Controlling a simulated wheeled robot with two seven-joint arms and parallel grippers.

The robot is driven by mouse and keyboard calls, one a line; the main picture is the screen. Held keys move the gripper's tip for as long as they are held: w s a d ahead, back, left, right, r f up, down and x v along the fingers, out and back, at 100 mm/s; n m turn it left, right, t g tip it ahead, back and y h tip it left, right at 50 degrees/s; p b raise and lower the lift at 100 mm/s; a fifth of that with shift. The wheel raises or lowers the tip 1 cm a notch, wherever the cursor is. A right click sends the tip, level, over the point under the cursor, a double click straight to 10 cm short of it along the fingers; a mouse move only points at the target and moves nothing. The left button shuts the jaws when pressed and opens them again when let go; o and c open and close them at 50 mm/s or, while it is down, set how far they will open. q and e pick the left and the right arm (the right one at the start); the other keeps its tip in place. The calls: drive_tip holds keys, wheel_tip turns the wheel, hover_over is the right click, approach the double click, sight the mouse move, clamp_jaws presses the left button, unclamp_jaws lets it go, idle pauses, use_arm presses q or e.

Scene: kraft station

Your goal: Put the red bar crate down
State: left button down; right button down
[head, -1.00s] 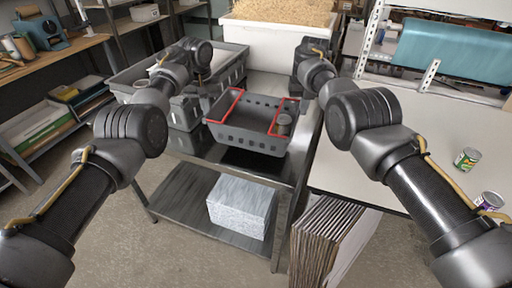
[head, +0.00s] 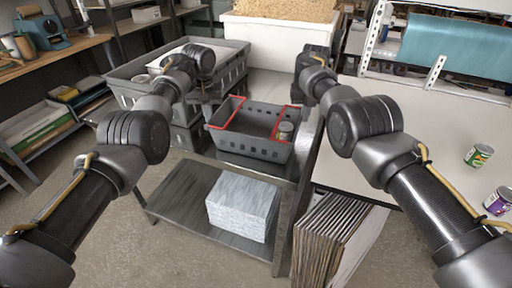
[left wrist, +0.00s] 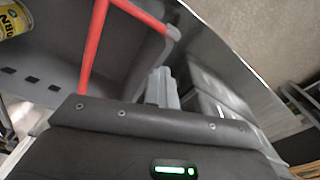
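The red bar crate (head: 250,147) is a dark grey slotted crate with a red bar at its left and right ends. It is level above the metal cart's top, and I cannot tell whether its base touches. A can (head: 285,131) stands inside at the right. My left gripper (head: 210,98) is at the left bar and my right gripper (head: 303,98) at the right bar; their fingers are hidden, but the crate moves with them. The left wrist view shows the red bar (left wrist: 93,45) running under the gripper body and part of the yellow can (left wrist: 14,18).
The cart's lower shelf (head: 180,205) holds a pale grey block (head: 242,206). A larger grey crate (head: 130,92) stands behind left. A white table (head: 420,120) at right carries a green can (head: 478,156) and a purple can (head: 498,201). Cardboard sheets (head: 325,240) stand below it.

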use_arm(q)
drive_tip(key=shift+s+a+r, duration=0.1)
drive_tip(key=shift+a+r, duration=0.2)
drive_tip(key=shift+a, duration=0.4)
drive_tip(key=c, duration=1.8)
unclamp_jaws()
drive_tip(key=shift+a, duration=0.1)
use_arm(e)
drive_tip(key=shift+s+d+r, duration=0.1)
drive_tip(key=shift+d+r, duration=0.1)
drive_tip(key=shift+d, duration=0.5)
use_arm(q)
drive_tip(key=shift+o, duration=0.4)
use_arm(e)
drive_tip(key=c, duration=1.7)
unclamp_jaws()
use_arm(q)
wheel_tip(320, 180, up, 12)
drive_tip(key=shift+s, duration=0.4)
use_arm(e)
drive_tip(key=r, duration=1.2)
drive_tip(key=shift+s+d, duration=0.1)
drive_tip(key=shift+s, duration=0.3)
